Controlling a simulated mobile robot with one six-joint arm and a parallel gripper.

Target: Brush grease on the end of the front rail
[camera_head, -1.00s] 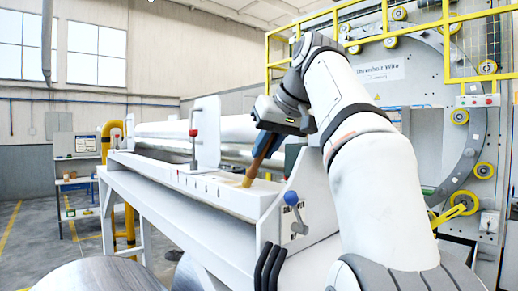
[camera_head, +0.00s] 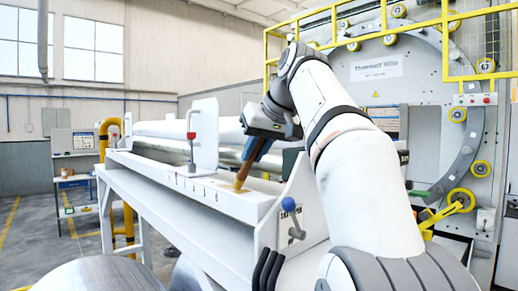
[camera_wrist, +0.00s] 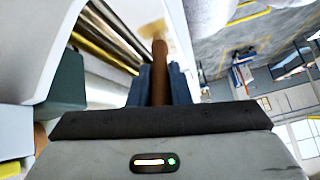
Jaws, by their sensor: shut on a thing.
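My gripper (camera_head: 259,150) is shut on a brush (camera_head: 246,169) with a brown wooden handle. The brush points down and to the left, and its tip is at the top of the white front rail (camera_head: 210,191), near the rail's right end. A tan grease patch shows on the rail around the brush tip. I cannot tell exactly how firmly the bristles touch. In the wrist view the brush handle (camera_wrist: 159,75) runs up from between the blue fingers, with the tan patch beyond it.
A lever with a blue ball (camera_head: 289,204) stands on the end plate right of the rail. A red-topped clamp (camera_head: 191,136) and a white upright plate (camera_head: 206,130) stand farther along. Long silver rolls (camera_head: 165,129) lie behind. A large ring machine (camera_head: 440,150) stands at the right.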

